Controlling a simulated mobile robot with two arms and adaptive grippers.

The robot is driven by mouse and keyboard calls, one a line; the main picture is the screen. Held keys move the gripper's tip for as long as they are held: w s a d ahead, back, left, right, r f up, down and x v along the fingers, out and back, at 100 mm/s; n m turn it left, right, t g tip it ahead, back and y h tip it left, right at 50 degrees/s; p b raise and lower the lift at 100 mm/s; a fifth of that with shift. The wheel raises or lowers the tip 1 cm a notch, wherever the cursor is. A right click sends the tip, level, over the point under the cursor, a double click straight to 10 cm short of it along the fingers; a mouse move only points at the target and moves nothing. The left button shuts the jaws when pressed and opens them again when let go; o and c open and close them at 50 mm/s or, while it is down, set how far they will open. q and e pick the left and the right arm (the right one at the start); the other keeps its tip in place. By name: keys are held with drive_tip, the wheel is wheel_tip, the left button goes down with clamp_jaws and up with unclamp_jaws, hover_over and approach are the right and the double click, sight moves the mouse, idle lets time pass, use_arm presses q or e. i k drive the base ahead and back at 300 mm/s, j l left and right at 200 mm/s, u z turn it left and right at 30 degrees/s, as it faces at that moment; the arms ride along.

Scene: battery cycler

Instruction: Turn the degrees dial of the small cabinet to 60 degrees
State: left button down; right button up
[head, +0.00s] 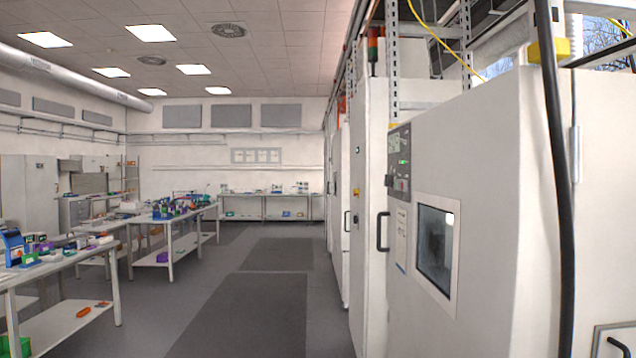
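A white cabinet (480,150) with a small dark window (435,247) stands close on the right. A grey control panel (399,163) with small green lights is on its front, above and left of the window, seen at a steep angle. A degrees dial cannot be made out on the panel at this size, so its setting cannot be read. I cannot tell whether this is the small cabinet. Neither of my grippers is in view.
A black handle (383,232) sticks out left of the window. A thick black cable (560,190) hangs down the cabinet's near side. Workbenches (62,264) with small items line the left. The grey floor mats (245,315) between are clear.

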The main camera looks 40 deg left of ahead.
sight(388, 180)
drive_tip(key=u, duration=0.75)
drive_tip(key=i+j+z, duration=0.1)
drive_tip(key=i, duration=0.4)
drive_tip(key=i+j+z, duration=0.15)
drive_tip(key=i+j, duration=0.25)
drive_tip(key=i, duration=0.05)
